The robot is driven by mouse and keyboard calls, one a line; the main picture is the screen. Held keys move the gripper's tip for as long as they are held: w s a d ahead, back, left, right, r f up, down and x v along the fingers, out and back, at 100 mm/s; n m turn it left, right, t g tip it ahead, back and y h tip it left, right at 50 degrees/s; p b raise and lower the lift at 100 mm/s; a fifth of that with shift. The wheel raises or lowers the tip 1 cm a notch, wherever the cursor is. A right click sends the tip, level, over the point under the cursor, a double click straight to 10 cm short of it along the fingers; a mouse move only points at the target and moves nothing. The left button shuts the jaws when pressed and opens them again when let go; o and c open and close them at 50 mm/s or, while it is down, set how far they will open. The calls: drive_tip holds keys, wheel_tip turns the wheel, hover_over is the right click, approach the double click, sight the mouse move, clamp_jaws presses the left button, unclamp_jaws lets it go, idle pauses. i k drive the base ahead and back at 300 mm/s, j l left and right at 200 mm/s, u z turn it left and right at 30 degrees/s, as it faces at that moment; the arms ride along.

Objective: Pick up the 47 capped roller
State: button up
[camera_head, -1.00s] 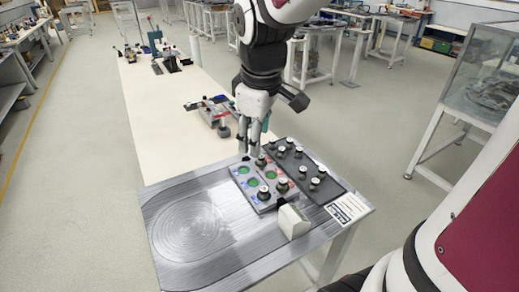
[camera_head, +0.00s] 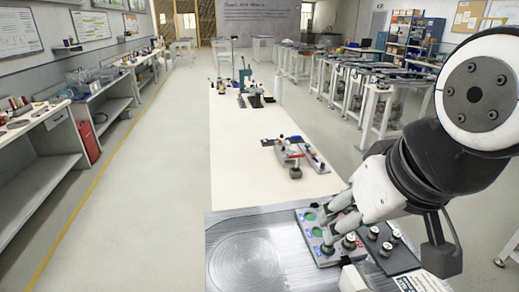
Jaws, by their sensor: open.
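Several small capped rollers stand upright at the front right of the bench. One roller (camera_head: 349,241) is beside my gripper, and another (camera_head: 327,250) is at the lower end of the grey fixture plate (camera_head: 307,233), which has green round spots. More capped rollers, such as one (camera_head: 373,233) and one (camera_head: 395,237), stand on the dark tray (camera_head: 402,261) to the right. No number is readable, so I cannot tell which is the 47 roller. My gripper (camera_head: 329,222) is open over the plate, its fingers pointing down and left. It hides part of the plate, and nothing shows between the fingers.
A brushed metal surface with a round ring pattern (camera_head: 245,262) fills the bench's front left. A pale block (camera_head: 353,278) stands near the front edge. A clamp-like device (camera_head: 290,153) lies farther back on the cream bench top (camera_head: 235,165), which is otherwise mostly clear nearby.

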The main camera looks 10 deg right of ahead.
sight(395, 239)
drive_tip(key=k+j+z, duration=0.1)
drive_tip(key=z, duration=0.85)
drive_tip(key=l+u, duration=0.3)
drive_tip(key=l, duration=0.5)
drive_tip(key=k+j+z, duration=0.1)
drive_tip(key=j+z, duration=0.25)
drive_tip(key=j, duration=0.4)
drive_tip(key=k, duration=0.65)
